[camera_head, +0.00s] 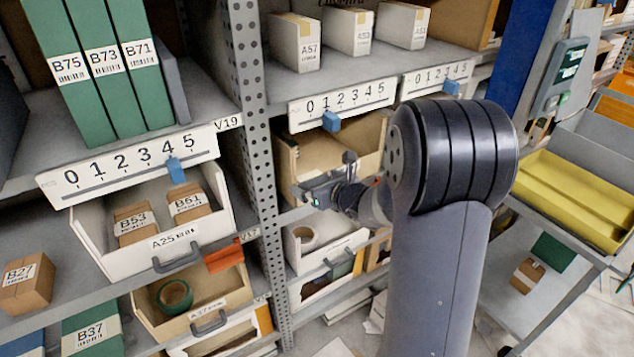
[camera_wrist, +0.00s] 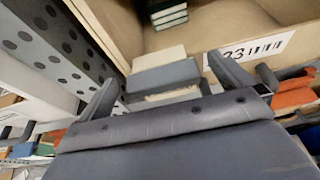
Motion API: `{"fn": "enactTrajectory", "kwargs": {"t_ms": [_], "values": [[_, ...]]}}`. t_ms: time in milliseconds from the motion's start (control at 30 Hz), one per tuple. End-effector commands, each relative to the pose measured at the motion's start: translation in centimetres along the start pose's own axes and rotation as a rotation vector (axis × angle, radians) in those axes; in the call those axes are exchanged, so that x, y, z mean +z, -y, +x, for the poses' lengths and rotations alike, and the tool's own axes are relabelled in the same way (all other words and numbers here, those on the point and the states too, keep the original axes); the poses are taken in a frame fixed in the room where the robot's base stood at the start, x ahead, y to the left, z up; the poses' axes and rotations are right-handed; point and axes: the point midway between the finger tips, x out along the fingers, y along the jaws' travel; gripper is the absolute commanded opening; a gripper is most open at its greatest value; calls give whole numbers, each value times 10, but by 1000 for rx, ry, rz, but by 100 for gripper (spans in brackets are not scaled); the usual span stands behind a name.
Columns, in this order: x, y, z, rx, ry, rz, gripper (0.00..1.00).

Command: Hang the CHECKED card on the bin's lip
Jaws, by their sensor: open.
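My gripper (camera_head: 308,193) is at the front of a tan bin (camera_head: 352,140) on the middle rack, below a white 0-to-5 scale. In the wrist view, my gripper (camera_wrist: 163,72) has its two fingers spread apart near that bin's wall (camera_wrist: 215,38). A grey and white block (camera_wrist: 165,76) shows between and beyond the fingers; I cannot tell whether they touch it. No card with the word CHECKED is readable. An orange piece (camera_wrist: 293,97) shows at the right of the wrist view, its kind unclear.
A perforated post (camera_head: 252,110) stands left of my gripper. White bin A25 (camera_head: 205,258) and an orange-red tag (camera_head: 224,256) are further left. Blue sliders (camera_head: 331,121) sit on the scales. A trolley with a yellow tray (camera_head: 575,200) stands at the right.

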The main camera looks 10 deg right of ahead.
Motion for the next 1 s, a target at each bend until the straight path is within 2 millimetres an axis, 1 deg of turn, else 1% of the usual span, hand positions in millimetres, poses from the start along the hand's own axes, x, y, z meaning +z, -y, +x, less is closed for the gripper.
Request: {"fn": "enactTrajectory", "kwargs": {"t_ms": [167, 400, 500, 600, 700, 1000], "values": [[1, 1, -28, -3, 3, 0, 100], [1, 1, -72, -4, 3, 0, 100], [1, 1, -86, -4, 2, 0, 100], [1, 1, -96, -3, 2, 0, 100], [0, 0, -101, -1, 1, -1, 100], [0, 0, -102, 0, 0, 0, 100]]}}
